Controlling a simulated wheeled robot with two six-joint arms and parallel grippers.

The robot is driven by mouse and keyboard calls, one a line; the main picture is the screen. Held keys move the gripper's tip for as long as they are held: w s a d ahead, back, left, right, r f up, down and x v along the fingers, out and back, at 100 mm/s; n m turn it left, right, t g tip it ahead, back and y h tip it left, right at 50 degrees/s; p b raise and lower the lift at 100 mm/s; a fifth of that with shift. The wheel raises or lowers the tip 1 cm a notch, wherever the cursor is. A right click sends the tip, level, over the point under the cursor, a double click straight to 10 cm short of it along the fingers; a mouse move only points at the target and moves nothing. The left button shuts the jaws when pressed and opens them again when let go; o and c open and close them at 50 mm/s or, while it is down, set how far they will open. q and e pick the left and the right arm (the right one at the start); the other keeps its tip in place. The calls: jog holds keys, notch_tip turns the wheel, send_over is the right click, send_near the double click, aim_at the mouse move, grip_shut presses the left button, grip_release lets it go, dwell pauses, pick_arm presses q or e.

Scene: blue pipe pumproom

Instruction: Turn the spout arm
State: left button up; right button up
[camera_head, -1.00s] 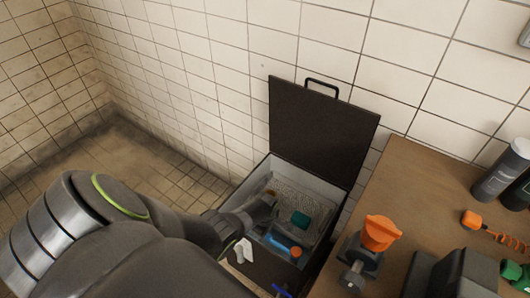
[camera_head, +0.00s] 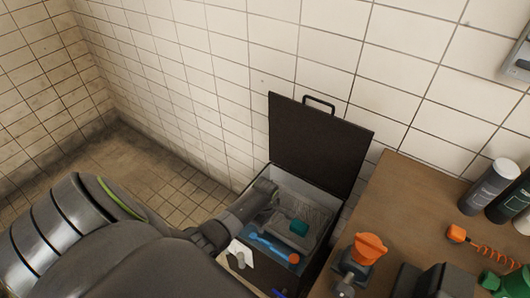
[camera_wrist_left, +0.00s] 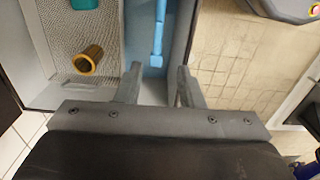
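A blue arm with an orange end (camera_head: 268,245), which looks like the spout arm, lies low across the front of an open dark box (camera_head: 318,262). In the left wrist view the blue arm (camera_wrist_left: 158,28) runs up from near the fingertips, inside the light-grey walls. My left gripper (camera_head: 268,188) reaches over the left side of the box. In the left wrist view its two fingers (camera_wrist_left: 158,85) are apart, with the blue arm lined up between them. I cannot tell if they touch it. My right gripper is not in view.
The box lid (camera_head: 318,145) stands raised at the back. A teal block (camera_head: 299,227) sits inside, and a brass cup (camera_wrist_left: 88,60) shows in the wrist view. A wooden bench (camera_head: 410,215) at the right holds an orange-topped fitting (camera_head: 369,248) and dark bottles (camera_head: 489,186). Tiled floor at left is clear.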

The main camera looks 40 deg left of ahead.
pick_arm(q)
jog(key=shift+r, duration=1.5)
